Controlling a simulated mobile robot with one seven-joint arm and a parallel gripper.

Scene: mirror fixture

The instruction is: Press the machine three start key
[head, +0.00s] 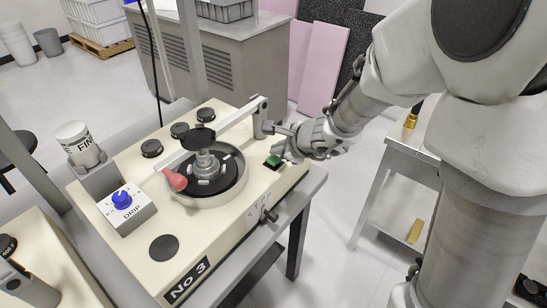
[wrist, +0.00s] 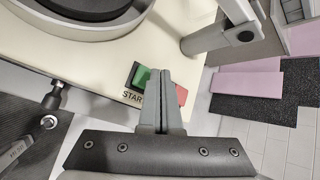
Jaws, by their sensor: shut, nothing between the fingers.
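The No 3 machine (head: 215,225) is a cream bench unit with a black "NO 3" plate (head: 188,281) on its front. Its green start key (head: 272,162) is near the right end of the top. In the wrist view the green key (wrist: 141,78) shows just left of my fingertips, above a partly covered "START" label (wrist: 132,96). A red key (wrist: 181,95) shows just right of the fingers. My gripper (wrist: 157,74) is shut and empty, its tips over the key block; in the head view my gripper (head: 281,149) is beside the green key. I cannot tell whether the tips touch it.
A round bowl (head: 207,180) with a lever arm (head: 240,119) and red knob (head: 176,180) stands left of the keys. A DRIP box (head: 127,211) with blue dial is further left. A metal side table (head: 408,150) stands right, across open floor.

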